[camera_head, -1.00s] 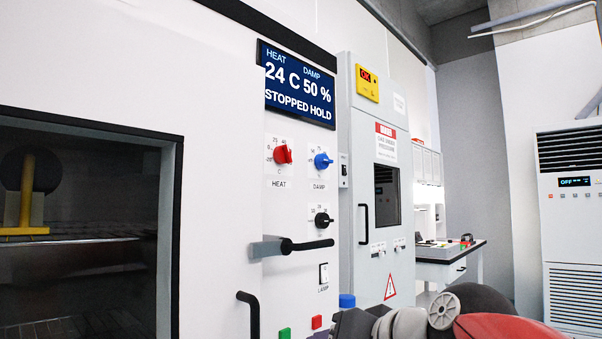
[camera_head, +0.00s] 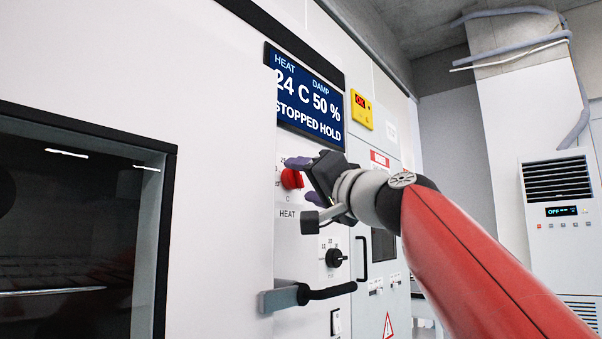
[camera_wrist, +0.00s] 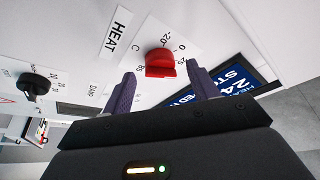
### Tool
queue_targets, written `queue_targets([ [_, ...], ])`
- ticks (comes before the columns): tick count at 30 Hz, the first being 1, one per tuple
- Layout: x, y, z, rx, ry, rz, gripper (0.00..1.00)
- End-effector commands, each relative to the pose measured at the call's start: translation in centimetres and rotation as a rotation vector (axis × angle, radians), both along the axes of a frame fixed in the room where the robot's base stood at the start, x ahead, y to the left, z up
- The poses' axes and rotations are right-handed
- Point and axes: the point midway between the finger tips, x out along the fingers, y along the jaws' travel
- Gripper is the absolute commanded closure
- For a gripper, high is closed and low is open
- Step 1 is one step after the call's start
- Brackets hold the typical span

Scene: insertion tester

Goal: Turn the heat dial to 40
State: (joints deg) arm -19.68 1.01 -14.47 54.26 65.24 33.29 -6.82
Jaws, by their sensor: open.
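The red heat dial (camera_head: 291,179) is on the white panel above its HEAT label, below the blue display (camera_head: 308,98), which reads 24 C, 50 % and STOPPED HOLD. In the wrist view the dial (camera_wrist: 160,63) shows between and just beyond the fingertips, with part of its scale visible around it. My gripper (camera_head: 297,178) is at the dial in the head view, and its purple fingers (camera_wrist: 160,85) are open, one on each side of the dial. I cannot tell whether either finger touches it.
A black dial (camera_head: 335,258) sits below, with a dark door handle (camera_head: 318,292) under it. A glass-fronted chamber door (camera_head: 80,230) fills the left. A tall white unit (camera_head: 560,220) stands at far right.

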Motion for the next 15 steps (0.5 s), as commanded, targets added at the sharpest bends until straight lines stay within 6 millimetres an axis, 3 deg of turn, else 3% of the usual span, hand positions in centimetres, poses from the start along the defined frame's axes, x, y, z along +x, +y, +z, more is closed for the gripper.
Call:
queue_targets([
  [6, 1.44, 1.09, 0.63, -0.001, -0.001, 0.000, 0.41],
  [14, 1.55, 1.15, 0.54, -0.001, -0.001, 0.000, 0.41],
  [15, 1.54, 1.14, 0.54, -0.001, 0.000, -0.001, 0.45],
])
